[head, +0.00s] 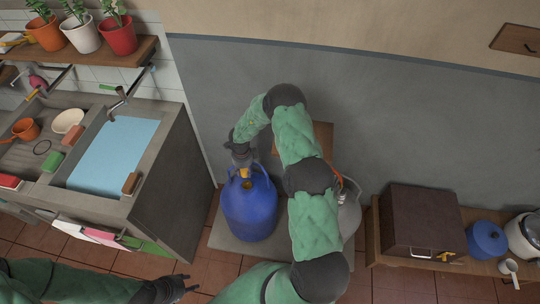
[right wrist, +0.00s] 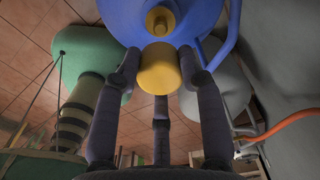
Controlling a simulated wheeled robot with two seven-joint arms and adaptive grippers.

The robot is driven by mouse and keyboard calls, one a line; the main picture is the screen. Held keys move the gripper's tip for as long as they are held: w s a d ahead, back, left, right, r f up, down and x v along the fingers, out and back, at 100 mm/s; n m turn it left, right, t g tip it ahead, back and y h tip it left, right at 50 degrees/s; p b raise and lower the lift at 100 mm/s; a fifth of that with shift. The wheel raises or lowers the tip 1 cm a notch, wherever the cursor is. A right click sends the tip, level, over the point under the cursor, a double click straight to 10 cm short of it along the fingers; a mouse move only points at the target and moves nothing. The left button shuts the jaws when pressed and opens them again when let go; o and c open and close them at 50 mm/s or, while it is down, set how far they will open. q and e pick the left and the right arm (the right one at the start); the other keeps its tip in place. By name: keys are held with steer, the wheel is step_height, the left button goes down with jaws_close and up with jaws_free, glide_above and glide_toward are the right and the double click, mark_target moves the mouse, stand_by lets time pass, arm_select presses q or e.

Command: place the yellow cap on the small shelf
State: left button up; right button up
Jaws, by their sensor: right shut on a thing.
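The yellow cap (head: 244,172) is held in my right gripper (head: 243,157), just above the mouth of the blue jug (head: 250,212). In the right wrist view the yellow cap (right wrist: 158,68) sits between the fingertips of my right gripper (right wrist: 158,75), apart from the jug's yellow neck (right wrist: 159,20). A small wooden shelf (head: 323,134) is on the grey wall to the right of the jug, partly hidden by my right arm. My left gripper (head: 183,287) is low at the bottom of the head view, empty, with its fingers spread.
A grey round container (head: 349,214) stands right of the jug, partly behind my right arm. The sink counter (head: 168,190) is on the left. A wooden bench (head: 386,254) with a brown box (head: 424,216) is on the right. Another wooden board (head: 517,39) is at the upper right.

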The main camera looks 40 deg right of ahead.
steer(key=s+a+r+n+p, duration=0.1)
steer(key=s+a+r+n, duration=0.2)
steer(key=a+r+n, duration=0.55)
steer(key=s+a+r+n, duration=0.3)
steer(key=r+n, duration=0.8)
steer(key=n, duration=0.3)
steer(key=s+d+r+m+p, duration=0.5)
steer(key=s+d+m+p, duration=0.35)
steer(key=d+m, duration=0.2)
steer(key=s+d+r+m+p, duration=0.5)
steer(key=s+d+m+p, duration=0.35)
steer(key=m, duration=0.35)
steer(key=w+d+f, duration=0.2)
steer(key=d+f, duration=0.1)
steer(key=w+d+f+b, duration=0.1)
steer(key=w+d+f, duration=0.2)
steer(key=d, duration=0.1)
steer(key=w+d+f, duration=0.3)
steer(key=shift+w+d, duration=0.1)
steer(key=shift+d, duration=0.15)
steer(key=shift+w+d+f, duration=0.25)
steer(key=shift+d+f, duration=0.1)
steer(key=shift+f, duration=0.2)
step_height(320, 180, down, 3)
steer(key=shift+w+d+f+b, duration=0.1)
steer(key=shift+b, duration=0.35)
